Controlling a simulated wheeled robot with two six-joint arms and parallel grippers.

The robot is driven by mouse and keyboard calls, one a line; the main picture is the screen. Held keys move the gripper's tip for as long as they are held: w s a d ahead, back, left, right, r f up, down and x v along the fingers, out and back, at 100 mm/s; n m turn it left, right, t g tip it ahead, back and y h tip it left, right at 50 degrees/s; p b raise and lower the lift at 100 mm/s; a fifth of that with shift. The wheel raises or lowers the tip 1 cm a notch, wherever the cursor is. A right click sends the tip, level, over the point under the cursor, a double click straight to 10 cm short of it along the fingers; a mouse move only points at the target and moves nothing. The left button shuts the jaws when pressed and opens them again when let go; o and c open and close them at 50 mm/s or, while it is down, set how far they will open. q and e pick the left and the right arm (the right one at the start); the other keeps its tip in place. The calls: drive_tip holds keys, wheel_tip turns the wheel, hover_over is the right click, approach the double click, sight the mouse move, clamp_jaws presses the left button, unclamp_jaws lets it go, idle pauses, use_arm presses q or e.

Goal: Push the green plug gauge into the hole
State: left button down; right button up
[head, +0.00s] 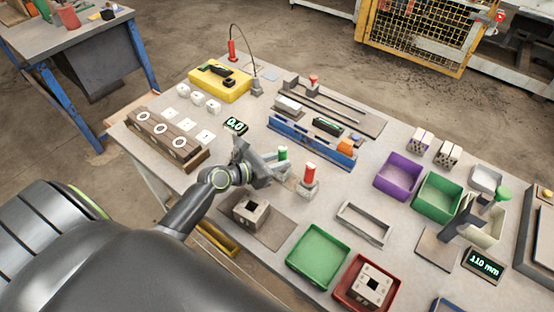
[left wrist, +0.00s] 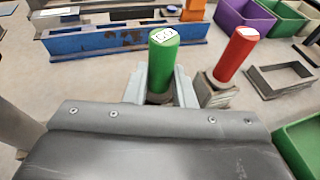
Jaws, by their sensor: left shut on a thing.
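The green plug gauge (head: 283,153) stands upright, with a white label on its top, beside a red-handled gauge (head: 309,172). My left gripper (head: 275,166) is shut on it; in the left wrist view the green handle (left wrist: 162,62) rises between the two grey fingers. Its lower end is hidden by the fingers, so I cannot tell if it still touches a stand. A hollow brick (head: 240,212) with a dark square hole in its top rests on a brown mat, in front of the gripper.
The red gauge stands in a grey block (left wrist: 214,92) close to the gripper's right. A blue rack (head: 300,139) lies behind. A green tray (head: 318,257), a red tray with another brick (head: 360,272) and a grey frame (head: 363,223) lie right of the mat.

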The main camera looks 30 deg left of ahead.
use_arm(q)
drive_tip(key=c, duration=1.1)
unclamp_jaws()
drive_tip(key=shift+c, duration=0.2)
drive_tip(key=shift+f, duration=0.1)
drive_tip(key=shift+s+a, duration=0.1)
drive_tip(key=b+v, duration=0.1)
drive_tip(key=v, duration=1.6)
drive_tip(key=shift+s, duration=0.1)
drive_tip(key=shift+s, duration=0.1)
